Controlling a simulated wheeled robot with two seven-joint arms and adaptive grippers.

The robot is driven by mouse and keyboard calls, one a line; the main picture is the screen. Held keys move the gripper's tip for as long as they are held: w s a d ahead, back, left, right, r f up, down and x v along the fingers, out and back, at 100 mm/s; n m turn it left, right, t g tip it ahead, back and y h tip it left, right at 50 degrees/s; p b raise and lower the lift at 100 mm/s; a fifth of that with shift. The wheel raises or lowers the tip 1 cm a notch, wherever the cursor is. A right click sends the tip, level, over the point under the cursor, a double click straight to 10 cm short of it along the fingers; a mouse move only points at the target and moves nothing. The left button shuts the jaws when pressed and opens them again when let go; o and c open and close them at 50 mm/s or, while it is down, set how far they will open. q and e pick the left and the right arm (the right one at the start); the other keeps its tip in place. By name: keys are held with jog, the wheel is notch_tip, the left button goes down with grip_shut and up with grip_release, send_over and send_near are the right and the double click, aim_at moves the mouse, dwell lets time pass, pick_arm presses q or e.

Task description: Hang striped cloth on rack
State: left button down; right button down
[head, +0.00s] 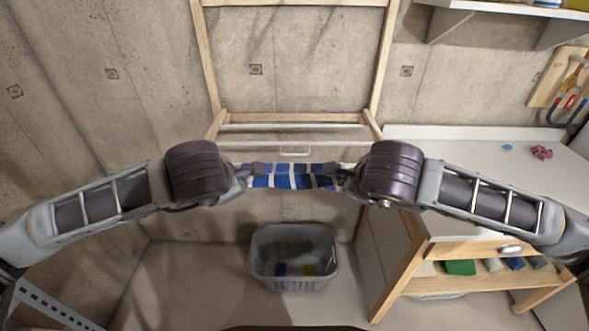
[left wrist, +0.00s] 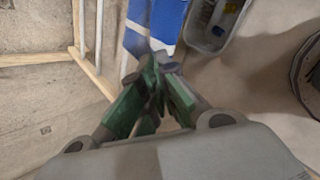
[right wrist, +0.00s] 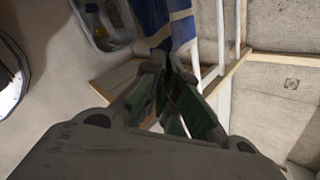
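The blue and white striped cloth (head: 293,176) is stretched between my two grippers in the middle of the head view. My left gripper (head: 246,171) is shut on its left end, and my right gripper (head: 341,175) is shut on its right end. The cloth also shows in the left wrist view (left wrist: 158,22) and the right wrist view (right wrist: 163,22), running from the fingertips. The wooden rack (head: 208,60) is on the wall, with pale bars (head: 320,145) across its lower part. In the head view the cloth appears just below and in front of these bars.
A grey basket (head: 293,284) with a few small items stands on the floor below the cloth. A white-topped workbench (head: 480,165) with a lower shelf is at the right. A wall shelf (head: 520,12) is at the upper right. Floor left of the basket is clear.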

pick_arm(q)
jog(key=shift+s+f, duration=0.1)
jog(key=shift+f, duration=0.25)
pick_arm(e)
jog(key=shift+d+f, duration=0.1)
jog(key=shift+f, duration=0.25)
jog(key=shift+s, duration=0.1)
pick_arm(q)
jog(key=c, duration=1.4)
grip_release()
jog(key=shift+c, duration=0.2)
pick_arm(e)
jog(key=c, duration=1.4)
grip_release()
jog(key=shift+c, duration=0.2)
pick_arm(q)
jog(key=shift+s, duration=0.1)
pick_arm(e)
jog(key=shift+s, duration=0.1)
